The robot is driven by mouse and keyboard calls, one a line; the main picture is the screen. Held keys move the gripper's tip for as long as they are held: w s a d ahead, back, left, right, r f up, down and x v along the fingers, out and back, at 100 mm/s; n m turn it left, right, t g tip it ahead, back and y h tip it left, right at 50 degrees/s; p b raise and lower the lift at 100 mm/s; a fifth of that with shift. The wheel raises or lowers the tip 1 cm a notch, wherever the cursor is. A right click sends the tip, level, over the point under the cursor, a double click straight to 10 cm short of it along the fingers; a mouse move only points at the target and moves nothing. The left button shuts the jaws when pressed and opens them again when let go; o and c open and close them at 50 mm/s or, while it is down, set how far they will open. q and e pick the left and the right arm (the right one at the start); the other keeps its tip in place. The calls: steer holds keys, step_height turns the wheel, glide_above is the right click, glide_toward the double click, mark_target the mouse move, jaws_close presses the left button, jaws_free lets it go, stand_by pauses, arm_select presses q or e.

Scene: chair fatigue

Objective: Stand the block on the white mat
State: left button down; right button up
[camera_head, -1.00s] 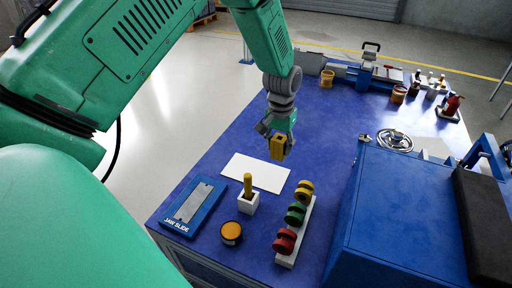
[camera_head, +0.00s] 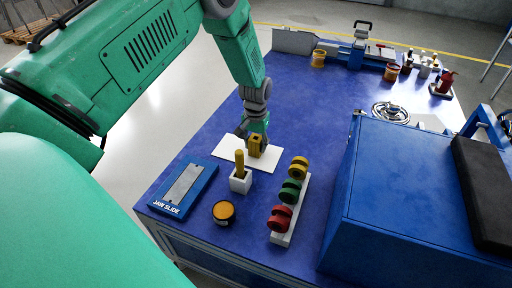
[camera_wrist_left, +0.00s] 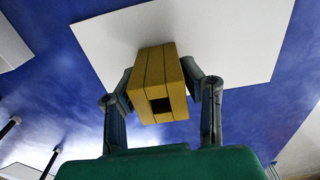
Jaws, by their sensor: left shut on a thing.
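The yellow block (camera_head: 256,147) is at the white mat (camera_head: 230,149) on the blue table, over its right half in the head view. My left gripper (camera_head: 257,139) is above the mat and shut on the block. In the left wrist view the block (camera_wrist_left: 157,84) sits between both fingers (camera_wrist_left: 160,92), with a dark square hole in the face toward the camera. The mat (camera_wrist_left: 190,35) shows behind it. I cannot tell whether the block touches the mat. My right gripper is not in view.
Near the mat stand a white holder with a yellow peg (camera_head: 240,180), an orange-topped round part (camera_head: 223,211), a blue jaw slide tray (camera_head: 184,188) and a white rack of coloured discs (camera_head: 290,205). A large blue box (camera_head: 400,200) fills the right.

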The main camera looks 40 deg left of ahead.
arm_select(q)
steer(key=shift+w+r, duration=0.1)
steer(key=c, duration=1)
jaws_free()
steer(key=shift+c, duration=0.2)
step_height(320, 180, up, 12)
steer(key=p, duration=0.5)
